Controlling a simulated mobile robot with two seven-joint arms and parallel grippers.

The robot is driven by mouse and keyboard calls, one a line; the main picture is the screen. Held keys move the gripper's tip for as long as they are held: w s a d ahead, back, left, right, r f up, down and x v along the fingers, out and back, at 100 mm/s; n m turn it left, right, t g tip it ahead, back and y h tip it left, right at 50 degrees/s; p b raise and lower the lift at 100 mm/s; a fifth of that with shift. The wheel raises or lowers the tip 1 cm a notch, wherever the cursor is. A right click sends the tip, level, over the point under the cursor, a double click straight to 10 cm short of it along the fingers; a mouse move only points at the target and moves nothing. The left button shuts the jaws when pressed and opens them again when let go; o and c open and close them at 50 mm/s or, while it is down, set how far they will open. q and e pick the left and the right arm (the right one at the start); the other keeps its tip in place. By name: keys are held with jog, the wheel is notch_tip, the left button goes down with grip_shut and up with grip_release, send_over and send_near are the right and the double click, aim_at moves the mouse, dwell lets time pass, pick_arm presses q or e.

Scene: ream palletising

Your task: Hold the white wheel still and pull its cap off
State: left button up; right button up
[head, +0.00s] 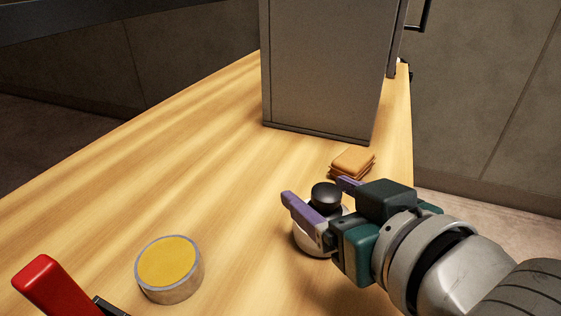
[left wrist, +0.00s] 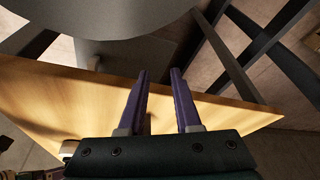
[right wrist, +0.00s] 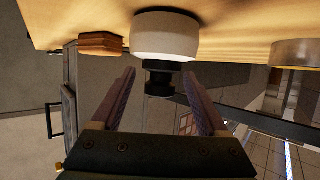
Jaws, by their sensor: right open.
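The white wheel (right wrist: 165,38) sits on the wooden table; in the head view (head: 308,240) my right gripper hides much of it. Its black cap (head: 325,195) sticks up on top and also shows in the right wrist view (right wrist: 158,82). My right gripper (head: 316,190) is open, with one purple finger on each side of the cap. A gap shows between the cap and both fingers in the right wrist view. My left gripper (left wrist: 159,75) is open and empty near a table edge. It does not show in the head view.
A round tin with a yellow top (head: 168,264) stands left of the wheel. A red handle-like object (head: 50,287) is at the lower left. A brown stack (head: 352,163) lies behind the wheel, before a large grey box (head: 320,75). The table's left-centre (head: 150,190) is clear.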

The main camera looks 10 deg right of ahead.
jog(key=x, duration=0.2)
jog(key=shift+w+a+b, duration=0.1)
jog(key=shift+w+b, duration=0.2)
jog(key=shift+w, duration=0.1)
grip_shut()
dwell(0.3)
